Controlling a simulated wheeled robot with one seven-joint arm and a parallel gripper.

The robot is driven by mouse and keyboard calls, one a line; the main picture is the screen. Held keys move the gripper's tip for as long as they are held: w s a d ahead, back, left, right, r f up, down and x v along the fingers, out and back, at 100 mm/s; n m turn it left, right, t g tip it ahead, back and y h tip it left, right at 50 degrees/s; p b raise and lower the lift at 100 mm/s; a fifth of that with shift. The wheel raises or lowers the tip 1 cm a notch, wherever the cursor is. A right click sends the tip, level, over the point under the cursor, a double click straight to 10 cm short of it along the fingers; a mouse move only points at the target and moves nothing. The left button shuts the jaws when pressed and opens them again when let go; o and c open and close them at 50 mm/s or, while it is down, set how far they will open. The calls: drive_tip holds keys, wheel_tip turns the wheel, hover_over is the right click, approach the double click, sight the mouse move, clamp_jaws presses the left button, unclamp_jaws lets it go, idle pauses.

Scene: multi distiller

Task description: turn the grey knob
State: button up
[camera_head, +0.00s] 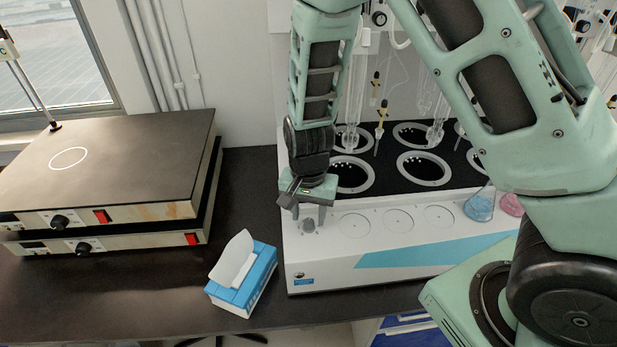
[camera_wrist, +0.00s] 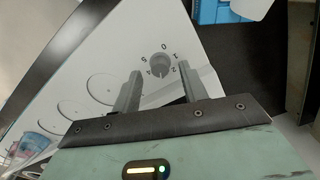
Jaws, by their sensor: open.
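The grey knob (camera_head: 308,226) sits at the left end of the white front panel of the distiller (camera_head: 400,262). In the wrist view the knob (camera_wrist: 160,65) is round, with small dark marks around it on the white panel. My gripper (camera_head: 307,206) is just above the knob in the head view, pointing down at the panel. In the wrist view its two fingers (camera_wrist: 158,76) are spread wide and empty, and the knob shows in line with the gap, beyond the fingertips. No contact shows; the exact distance is hard to tell.
A blue-and-white tissue box (camera_head: 243,283) stands on the black bench left of the distiller. Two stacked hot plates (camera_head: 110,165) are at the far left. Glassware rises behind my gripper, and a flask with blue liquid (camera_head: 480,207) stands right on the distiller.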

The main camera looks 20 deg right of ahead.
sight(308, 222)
wheel_tip(308, 222, up, 15)
drive_tip(key=shift+r+b, duration=0.2)
drive_tip(key=shift+b, duration=0.1)
idle(0.4)
drive_tip(key=s+a+f+n+b, duration=0.1)
drive_tip(key=s+a+n+b, duration=0.1)
drive_tip(key=s+n, duration=0.5)
drive_tip(key=s+a+f+n+b, duration=0.1)
drive_tip(key=s+a+n+b, duration=0.2)
drive_tip(key=s+n, duration=0.5)
drive_tip(key=s+a, duration=0.1)
drive_tip(key=s, duration=0.4)
drive_tip(key=shift+f+y, duration=0.3)
